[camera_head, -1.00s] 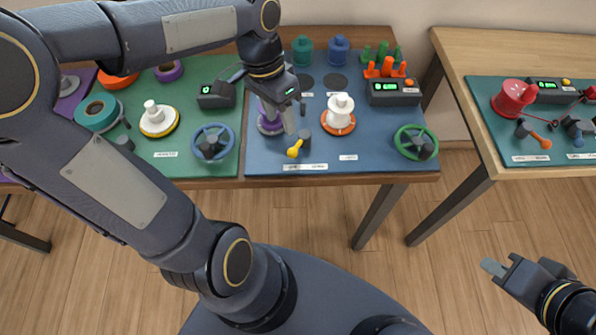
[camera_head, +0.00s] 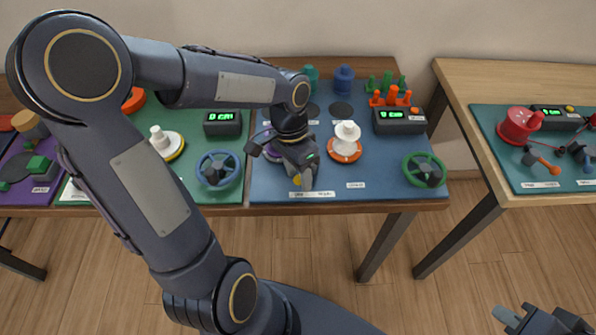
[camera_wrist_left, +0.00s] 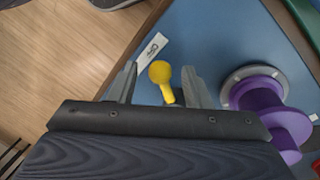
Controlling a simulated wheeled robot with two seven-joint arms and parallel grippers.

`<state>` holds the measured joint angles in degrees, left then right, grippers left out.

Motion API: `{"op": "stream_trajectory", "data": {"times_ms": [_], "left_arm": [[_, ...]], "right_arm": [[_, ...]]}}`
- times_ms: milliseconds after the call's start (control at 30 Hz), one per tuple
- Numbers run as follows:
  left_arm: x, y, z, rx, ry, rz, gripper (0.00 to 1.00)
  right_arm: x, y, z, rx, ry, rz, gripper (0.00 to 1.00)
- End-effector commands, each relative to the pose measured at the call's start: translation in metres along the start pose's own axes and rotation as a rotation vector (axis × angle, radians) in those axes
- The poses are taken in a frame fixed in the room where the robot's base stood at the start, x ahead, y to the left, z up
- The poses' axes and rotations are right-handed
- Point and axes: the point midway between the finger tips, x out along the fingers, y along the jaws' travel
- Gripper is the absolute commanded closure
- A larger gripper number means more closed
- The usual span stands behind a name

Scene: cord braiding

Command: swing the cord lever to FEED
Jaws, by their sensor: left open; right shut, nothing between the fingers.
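The yellow-knobbed lever (camera_head: 297,181) is at the front of the blue mat, mostly hidden by my left gripper (camera_head: 305,180) in the head view. In the left wrist view the yellow knob (camera_wrist_left: 160,72) stands between the two open fingers of my left gripper (camera_wrist_left: 158,86), with a gap on each side. A white label (camera_wrist_left: 151,49) lies just beyond the knob; its print is too small to read. My right gripper (camera_head: 508,318) is shut and empty, low at the right of the head view, away from the tables.
A purple spool (camera_wrist_left: 265,100) stands close beside the right finger. On the blue mat are a white spool (camera_head: 347,137) on an orange base, a green handwheel (camera_head: 424,170) and a display box (camera_head: 399,120). A second table (camera_head: 520,60) stands to the right.

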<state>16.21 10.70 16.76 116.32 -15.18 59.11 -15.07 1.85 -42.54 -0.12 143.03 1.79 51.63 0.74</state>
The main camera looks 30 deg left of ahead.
Motion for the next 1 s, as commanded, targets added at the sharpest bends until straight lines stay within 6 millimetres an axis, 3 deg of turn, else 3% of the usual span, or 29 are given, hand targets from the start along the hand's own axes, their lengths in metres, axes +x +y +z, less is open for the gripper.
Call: {"op": "stream_trajectory", "data": {"times_ms": [67, 400, 733, 1000], "left_arm": [[0.000, 0.000, 0.000, 0.000, 0.000, 0.000, 0.56], [-0.001, 0.000, 0.000, 0.000, 0.000, 0.000, 0.99], [0.000, 0.003, -0.001, -0.044, 0.010, -0.001, 0.99], [0.002, 0.011, -0.006, -0.212, 0.044, -0.001, 0.99]], "right_arm": [[0.000, 0.000, 0.000, 0.000, 0.000, 0.000, 1.00], [0.000, 0.000, 0.000, 0.000, 0.000, 0.000, 1.00], [0.001, 0.001, 0.001, 0.000, 0.000, 0.000, 1.00], [0.004, 0.002, 0.002, 0.000, 0.000, 0.000, 1.00]]}}
